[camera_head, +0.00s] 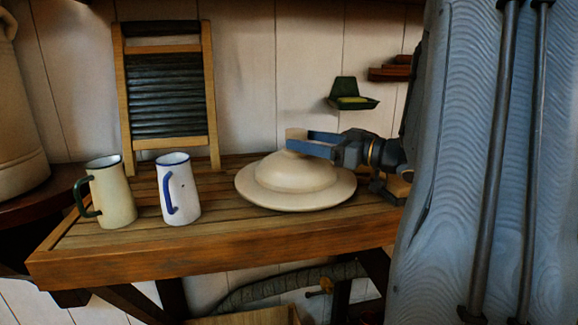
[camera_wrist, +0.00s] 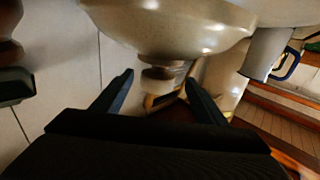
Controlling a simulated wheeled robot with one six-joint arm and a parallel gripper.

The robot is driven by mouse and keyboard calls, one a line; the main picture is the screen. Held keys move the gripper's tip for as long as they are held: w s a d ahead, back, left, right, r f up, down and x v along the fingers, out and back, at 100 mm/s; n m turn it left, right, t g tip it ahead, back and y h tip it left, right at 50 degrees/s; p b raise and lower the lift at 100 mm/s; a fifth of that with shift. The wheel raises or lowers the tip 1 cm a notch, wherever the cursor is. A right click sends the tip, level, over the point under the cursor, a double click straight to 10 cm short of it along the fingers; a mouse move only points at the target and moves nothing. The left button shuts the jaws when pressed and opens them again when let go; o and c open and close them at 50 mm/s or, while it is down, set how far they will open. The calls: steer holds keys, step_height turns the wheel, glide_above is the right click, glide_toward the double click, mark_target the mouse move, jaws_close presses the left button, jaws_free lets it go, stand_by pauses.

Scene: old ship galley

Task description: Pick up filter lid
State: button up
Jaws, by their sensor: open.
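The filter lid (camera_head: 267,188) is a cream, domed disc with a wide flat rim and a knob on top. It lies on the wooden table (camera_head: 200,240), right of the middle. My gripper (camera_head: 298,139) reaches in from the right at knob height. Its blue fingers are open, on either side of the knob. In the wrist view the lid (camera_wrist: 185,32) fills the top and its knob (camera_wrist: 160,86) shows between the two fingertips (camera_wrist: 159,79), with a gap on each side. The near finger hides part of the knob in the head view.
A white mug with a blue handle (camera_head: 180,190) and a cream mug with a green handle (camera_head: 111,195) stand left of the lid. A washboard (camera_head: 167,95) leans on the wall behind. A green soap dish (camera_head: 352,95) is on the wall above my gripper.

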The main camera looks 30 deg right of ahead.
steer(key=shift+p+x, duration=0.8)
steer(key=shift+x, duration=3.1)
steer(key=shift+d+r, duration=0.15)
steer(key=shift+d, duration=0.05)
jaws_close()
steer(key=shift+w+r, duration=0.1)
